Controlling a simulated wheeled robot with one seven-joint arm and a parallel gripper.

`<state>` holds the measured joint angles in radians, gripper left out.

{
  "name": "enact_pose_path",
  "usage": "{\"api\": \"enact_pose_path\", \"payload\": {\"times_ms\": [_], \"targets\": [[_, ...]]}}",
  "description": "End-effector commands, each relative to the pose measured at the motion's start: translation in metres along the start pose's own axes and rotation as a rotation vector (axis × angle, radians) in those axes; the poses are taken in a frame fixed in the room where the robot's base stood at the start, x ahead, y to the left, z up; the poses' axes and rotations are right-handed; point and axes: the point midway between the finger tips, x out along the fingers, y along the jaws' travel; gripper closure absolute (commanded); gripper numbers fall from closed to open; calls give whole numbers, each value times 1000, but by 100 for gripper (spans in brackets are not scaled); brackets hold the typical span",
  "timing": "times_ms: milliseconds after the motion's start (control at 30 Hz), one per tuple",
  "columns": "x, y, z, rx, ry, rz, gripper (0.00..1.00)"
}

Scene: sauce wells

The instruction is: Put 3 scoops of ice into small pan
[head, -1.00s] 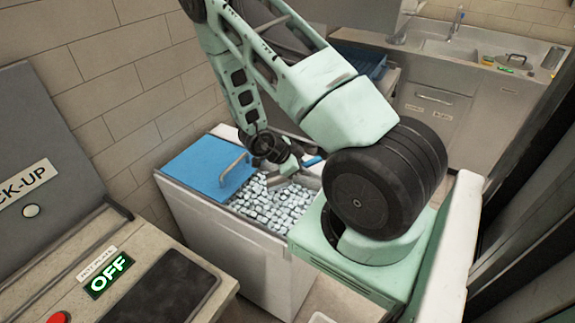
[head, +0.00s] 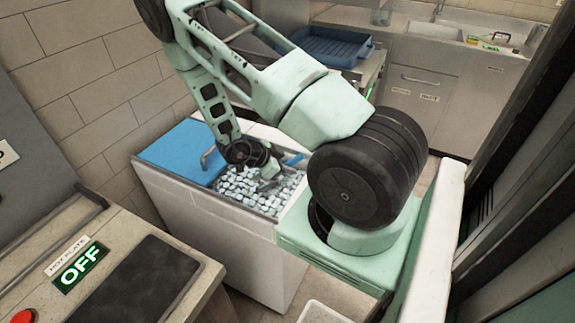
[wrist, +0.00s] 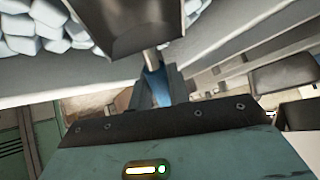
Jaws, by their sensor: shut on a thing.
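The ice bin (head: 180,193) stands open below my arm, with many pale ice cubes (head: 232,188) inside. Ice also shows at the top left of the wrist view (wrist: 35,28). My gripper (head: 268,170) is low over the ice at the bin's far side. In the wrist view my gripper (wrist: 154,92) is shut on the blue handle (wrist: 157,80) of a metal scoop (wrist: 140,25). The handle also shows in the head view (head: 293,159). Whether the scoop holds ice cannot be told. I cannot identify the small pan in either view.
A blue lid (head: 185,150) covers the bin's left part. A hot plate (head: 135,285) with a green OFF sign stands at the lower left. A blue tray (head: 325,47) sits on a counter behind the bin. A sink counter (head: 425,55) is at the back right.

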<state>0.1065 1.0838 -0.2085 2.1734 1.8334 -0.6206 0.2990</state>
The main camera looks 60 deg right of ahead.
Motion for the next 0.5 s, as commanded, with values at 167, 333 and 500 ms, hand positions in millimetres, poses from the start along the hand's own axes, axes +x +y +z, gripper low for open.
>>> {"api": "enact_pose_path", "payload": {"times_ms": [167, 333, 500], "targets": [[-3, 0, 16, 5, -25, 0, 100], [-9, 0, 31, 12, -60, 2, 100], [-15, -1, 32, 32, -150, 7, 100]]}}
